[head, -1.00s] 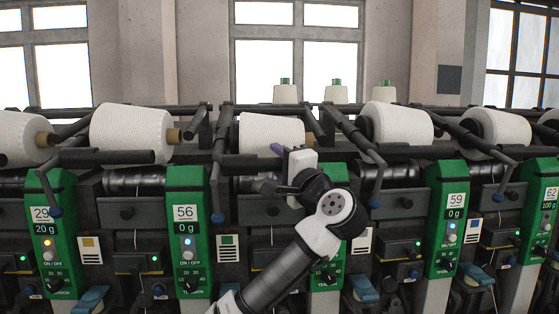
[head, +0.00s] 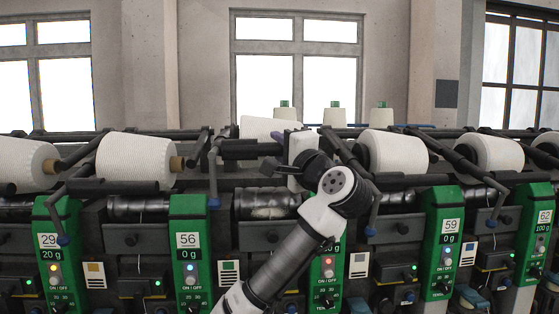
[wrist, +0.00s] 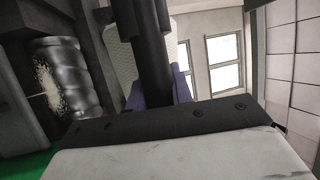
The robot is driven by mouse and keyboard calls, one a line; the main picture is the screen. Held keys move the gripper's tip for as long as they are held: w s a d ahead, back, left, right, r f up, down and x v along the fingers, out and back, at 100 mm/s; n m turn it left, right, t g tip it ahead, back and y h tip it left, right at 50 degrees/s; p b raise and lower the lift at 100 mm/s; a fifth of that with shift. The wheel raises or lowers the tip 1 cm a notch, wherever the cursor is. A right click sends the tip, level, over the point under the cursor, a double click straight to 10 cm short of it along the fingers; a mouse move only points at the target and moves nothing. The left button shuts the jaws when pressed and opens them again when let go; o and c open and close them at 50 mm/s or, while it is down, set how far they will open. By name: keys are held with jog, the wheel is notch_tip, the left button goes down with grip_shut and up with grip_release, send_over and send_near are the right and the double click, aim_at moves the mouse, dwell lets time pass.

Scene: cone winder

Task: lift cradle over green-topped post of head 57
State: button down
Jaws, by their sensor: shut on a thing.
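The cradle (head: 240,150) of the middle head is a dark arm carrying a white yarn cone (head: 262,127). The cone is raised clear of the dark winding drum (head: 265,204) below. My gripper (wrist: 157,92) has purple fingers closed around the dark bar of the cradle in the wrist view. In the head view the gripper is mostly hidden behind my wrist. The green panel (head: 328,267) below my arm has its number covered, so I cannot read 57. A white green-topped post (head: 285,111) shows behind the raised cone; the gap between them in depth is unclear.
Two more green-topped white shapes (head: 336,113) (head: 381,115) stand at the back right. Neighbouring heads 56 (head: 188,255) and 59 (head: 444,245) have cones low at their drums. A dark slanted arm (head: 352,160) with a blue tip runs close right of my wrist.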

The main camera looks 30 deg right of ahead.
jog(key=c, duration=1.2)
grip_release()
jog(key=shift+c, duration=0.2)
jog(key=b+v, duration=0.5)
jog(key=v, duration=0.9)
